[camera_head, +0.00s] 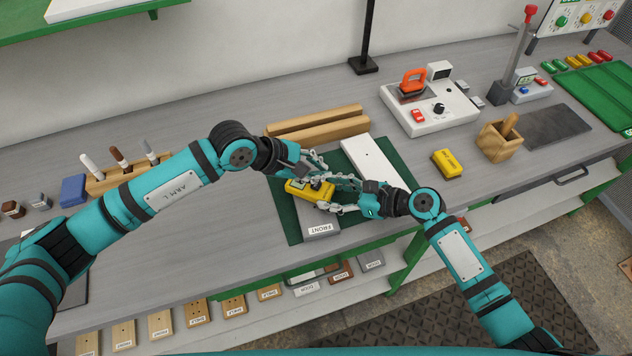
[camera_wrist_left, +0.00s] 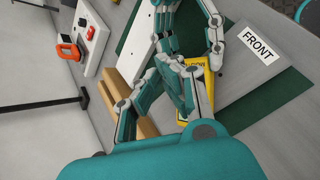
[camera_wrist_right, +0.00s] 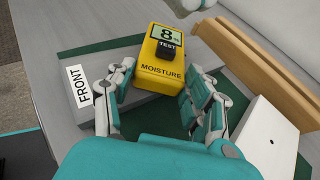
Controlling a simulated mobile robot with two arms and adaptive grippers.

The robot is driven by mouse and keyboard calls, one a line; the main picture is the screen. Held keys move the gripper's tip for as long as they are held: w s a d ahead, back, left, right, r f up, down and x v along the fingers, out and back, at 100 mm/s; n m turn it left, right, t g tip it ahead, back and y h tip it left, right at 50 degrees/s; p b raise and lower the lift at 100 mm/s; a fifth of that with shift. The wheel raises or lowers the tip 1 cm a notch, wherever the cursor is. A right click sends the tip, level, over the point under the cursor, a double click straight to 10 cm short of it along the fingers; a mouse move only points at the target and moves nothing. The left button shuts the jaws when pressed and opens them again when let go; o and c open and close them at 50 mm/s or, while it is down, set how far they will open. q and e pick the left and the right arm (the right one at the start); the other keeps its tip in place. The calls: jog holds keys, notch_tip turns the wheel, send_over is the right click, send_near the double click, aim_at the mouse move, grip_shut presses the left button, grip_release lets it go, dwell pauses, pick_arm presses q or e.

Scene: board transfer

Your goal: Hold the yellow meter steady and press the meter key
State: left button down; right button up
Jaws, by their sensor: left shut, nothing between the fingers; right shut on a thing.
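The yellow meter (camera_head: 296,188) is at the grey board labelled FRONT (camera_head: 318,228). In the right wrist view the meter (camera_wrist_right: 160,70) shows a display reading 8 %, a black TEST key (camera_wrist_right: 171,45) and the word MOISTURE. My right gripper (camera_head: 330,198) is shut on the meter, one finger on each side of it. My left gripper (camera_head: 316,178) is shut and empty close by the meter. In the left wrist view its fingers cover part of the meter (camera_wrist_left: 207,88). A pale fingertip shows beyond the key in the right wrist view; key contact is not visible.
A green mat (camera_head: 287,222) lies underneath, with a white board (camera_head: 375,166) on it. Wooden bars (camera_head: 318,122) lie behind. A white device (camera_head: 440,115), a second yellow block (camera_head: 447,163) and a wooden holder (camera_head: 498,145) stand to the right.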

aim_at(317, 186)
pick_arm(q)
jog(key=shift+r, duration=1.55)
pick_arm(e)
jog(key=o, duration=1.3)
jog(key=shift+o, duration=0.2)
